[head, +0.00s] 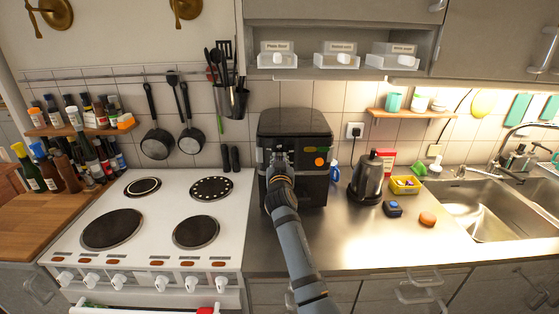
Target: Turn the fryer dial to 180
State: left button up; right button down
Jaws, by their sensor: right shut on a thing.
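The black fryer (301,128) stands on the steel counter against the tiled wall, between the cooker and the kettle. Its front panel shows a green mark and an orange round spot on the right side. My right gripper (279,158) is at the left part of this front panel, shut on what appears to be the fryer dial. The gripper hides the dial, so its setting cannot be read. My right arm reaches up from the bottom of the head view. My left gripper is not in view.
A white cooker (226,181) with several hotplates is on the left. A dark kettle (367,178), a yellow tray (406,185), a small dark blue-topped item (393,209) and an orange item (427,219) are on the right, before the sink (481,212). The front counter is clear.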

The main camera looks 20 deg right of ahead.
jog(key=m+b, duration=0.6)
jog(key=m, duration=0.2)
jog(key=f+m+b, duration=0.1)
jog(key=m+b, duration=0.6)
jog(key=d+m+b, duration=0.1)
jog(key=m+b, duration=0.6)
jog(key=m, duration=0.1)
jog(key=shift+s+d+f+m, duration=0.1)
jog(key=shift+s+f+m, duration=0.1)
jog(key=shift+f+m, duration=0.15)
jog(key=shift+r, duration=0.1)
dwell(0.6)
jog(key=c, duration=1.3)
grip_release()
jog(key=shift+o, duration=0.4)
jog(key=shift+w+f, duration=0.1)
jog(key=shift+f, duration=0.1)
